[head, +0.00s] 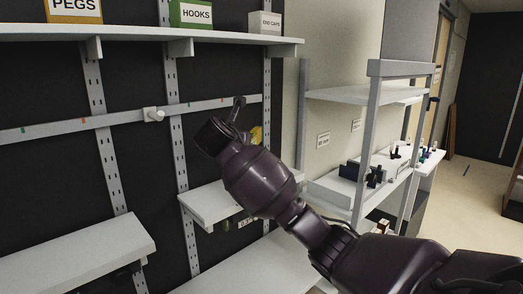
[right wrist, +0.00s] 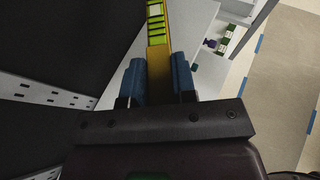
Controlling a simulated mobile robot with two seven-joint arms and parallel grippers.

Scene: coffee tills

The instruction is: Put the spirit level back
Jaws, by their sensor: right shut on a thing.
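The spirit level (right wrist: 158,36) is a long yellow bar with bright green-yellow markings, running up and out of the top of the right wrist view. My right gripper (right wrist: 159,74) is shut on it, with a blue pad on each side of the bar. In the head view my right arm reaches in from the lower right and hides most of its hand. A small yellow patch (head: 256,135) shows just behind the arm and may be part of the level. My left gripper is not in view.
Lower shelves (head: 75,254) jut from the dark wall. A grey rack (head: 373,130) stands right; open floor lies beyond.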

